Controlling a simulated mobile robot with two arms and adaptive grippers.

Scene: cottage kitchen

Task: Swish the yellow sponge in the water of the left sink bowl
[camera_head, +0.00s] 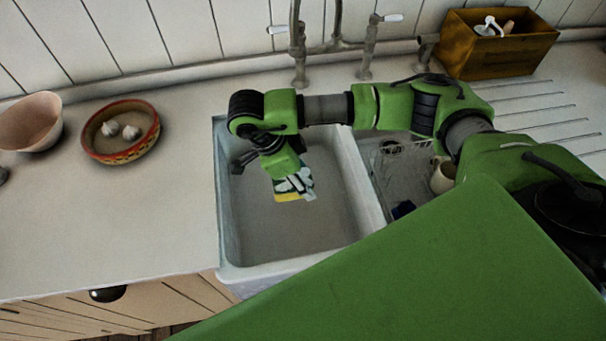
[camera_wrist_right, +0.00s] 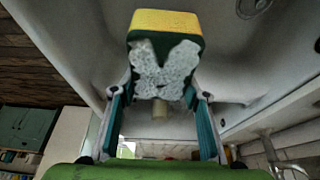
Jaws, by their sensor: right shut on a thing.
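The left sink bowl (camera_head: 232,235) is a deep white basin with a grey, flat-looking inside; I cannot make out the water level. My right gripper (camera_head: 293,184) reaches into it from above and is shut on the yellow sponge (camera_head: 286,197). In the right wrist view the sponge (camera_wrist_right: 165,22) has a yellow layer, a dark green layer and a speckled whitish patch on the face towards me. The fingers (camera_wrist_right: 162,95) stand on either side of it. I cannot tell whether the sponge touches water. My left gripper is out of view.
The right bowl holds a wire rack (camera_head: 385,170), a cream mug (camera_head: 443,178) and a dark blue item (camera_head: 403,210). The tap (camera_head: 300,50) stands behind. A garlic dish (camera_head: 148,143) and a pink bowl (camera_head: 30,125) sit left; a wooden box (camera_head: 470,55) sits back right. Front-left counter is clear.

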